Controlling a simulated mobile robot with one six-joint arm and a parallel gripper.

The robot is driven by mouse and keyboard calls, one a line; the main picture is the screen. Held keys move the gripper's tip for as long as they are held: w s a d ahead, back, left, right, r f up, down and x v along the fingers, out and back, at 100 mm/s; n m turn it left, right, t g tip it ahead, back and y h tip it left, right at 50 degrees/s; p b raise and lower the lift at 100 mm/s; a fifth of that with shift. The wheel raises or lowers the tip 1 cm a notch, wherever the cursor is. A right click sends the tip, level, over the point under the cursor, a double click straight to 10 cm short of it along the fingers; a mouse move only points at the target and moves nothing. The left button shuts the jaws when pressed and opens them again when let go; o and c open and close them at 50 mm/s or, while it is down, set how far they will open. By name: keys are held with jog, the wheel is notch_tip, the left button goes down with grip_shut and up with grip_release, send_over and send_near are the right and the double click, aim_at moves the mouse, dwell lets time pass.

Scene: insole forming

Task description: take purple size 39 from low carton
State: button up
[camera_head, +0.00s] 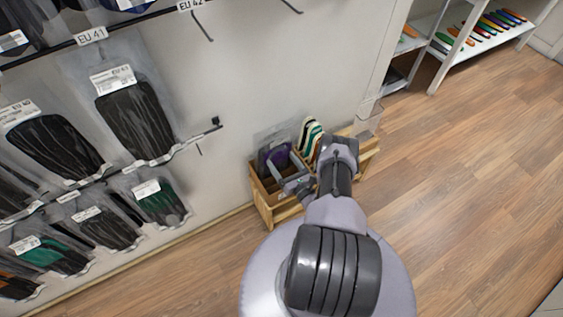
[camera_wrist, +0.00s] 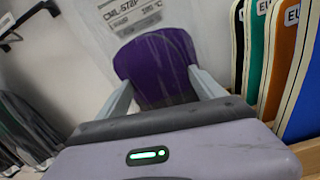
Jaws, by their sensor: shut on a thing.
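A purple insole in a clear bag (camera_wrist: 155,62) with a white printed label at its top stands upright in the wrist view, between the two fingers of my gripper (camera_wrist: 163,92). The gripper is shut on this bagged insole. In the head view the purple insole (camera_head: 274,155) shows at the low wooden carton (camera_head: 263,193) by the wall, with my gripper (camera_head: 284,172) at it. The size on the label cannot be read. My arm hides part of the carton, and whether the bag's lower end is still inside it cannot be told.
Several coloured boards (camera_wrist: 283,60) stand close to the right of the gripper. Bagged dark insoles (camera_head: 139,118) hang on wall hooks at left. A shelf with coloured insoles (camera_head: 480,30) stands at the back right. The wooden floor at right (camera_head: 470,190) is clear.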

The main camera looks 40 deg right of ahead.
aim_at(279, 140)
notch_tip(279, 140, up, 11)
jog(key=p, duration=0.5)
jog(key=shift+r, duration=0.1)
jog(key=p+v, duration=0.4)
jog(key=v, duration=1.4)
jog(key=shift+p, duration=0.35)
